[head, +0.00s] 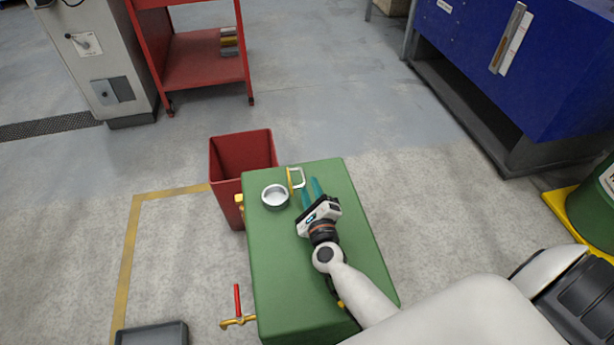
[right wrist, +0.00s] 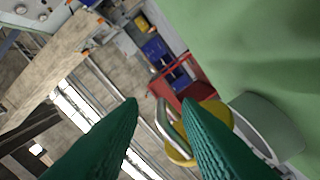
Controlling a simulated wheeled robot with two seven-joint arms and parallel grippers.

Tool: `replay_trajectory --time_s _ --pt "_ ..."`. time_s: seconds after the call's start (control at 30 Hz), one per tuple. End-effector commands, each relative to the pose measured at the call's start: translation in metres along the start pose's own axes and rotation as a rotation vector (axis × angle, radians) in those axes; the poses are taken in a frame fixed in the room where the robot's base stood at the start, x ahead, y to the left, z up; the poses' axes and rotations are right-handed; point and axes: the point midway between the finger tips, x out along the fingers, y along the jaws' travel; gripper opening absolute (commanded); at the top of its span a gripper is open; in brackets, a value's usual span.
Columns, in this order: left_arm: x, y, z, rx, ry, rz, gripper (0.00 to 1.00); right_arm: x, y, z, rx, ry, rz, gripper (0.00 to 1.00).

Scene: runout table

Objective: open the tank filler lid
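The green tank (head: 300,255) stands in the middle of the head view. On its top is the round grey filler neck (head: 275,196), uncovered, with a pale inside. The yellow lid (head: 290,182) stands on edge at the neck's right side, its pale loop handle (head: 298,177) pointing right, away from the opening. My right gripper (head: 311,191) is open just right of the lid. In the right wrist view, the handle (right wrist: 161,118) shows between the two green fingers; I cannot tell if they touch it. The filler neck also shows there (right wrist: 268,125). My left gripper is not in view.
A red bin (head: 228,185) stands just behind the tank's left side. A red lever on a yellow pipe (head: 238,302) sticks out at its left. A grey tray (head: 152,334) lies at lower left. A red cart (head: 200,62) and blue bench (head: 510,55) stand farther back.

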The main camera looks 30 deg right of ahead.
Motion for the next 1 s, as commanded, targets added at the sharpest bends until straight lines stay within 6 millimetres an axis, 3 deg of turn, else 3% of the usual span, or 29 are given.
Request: replay_trajectory --time_s 0.1,0.33,1.0 --pt "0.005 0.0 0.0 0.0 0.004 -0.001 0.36 -0.027 0.001 0.0 -0.001 -0.001 0.0 0.31" --pt "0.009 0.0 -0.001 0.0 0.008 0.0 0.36 -0.058 0.001 0.0 0.0 0.0 0.002 0.31" --pt "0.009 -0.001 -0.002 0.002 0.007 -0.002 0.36 -0.064 0.002 0.0 0.001 0.0 0.003 0.31"
